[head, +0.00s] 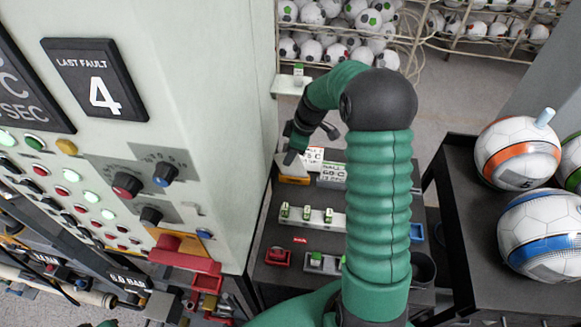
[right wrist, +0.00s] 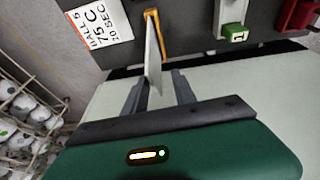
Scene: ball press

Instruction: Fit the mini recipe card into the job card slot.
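A small white card (right wrist: 155,58) shows nearly edge-on in the right wrist view. Its far end meets an orange slot piece (right wrist: 152,14). In the head view, the pale card (head: 290,164) leans over the orange base (head: 293,180) on the dark bench. My right gripper (right wrist: 158,84) has its two grey fingers apart, one on each side of the card; a narrow gap shows, and contact is unclear. In the head view my right gripper (head: 297,146) is small and partly hidden at that card. The card's printed face is not readable.
A white rack with green-tipped pieces (head: 308,215) and a red block (head: 278,256) sit nearer. The machine panel (head: 215,110) rises at left; balls (head: 518,152) lie at right.

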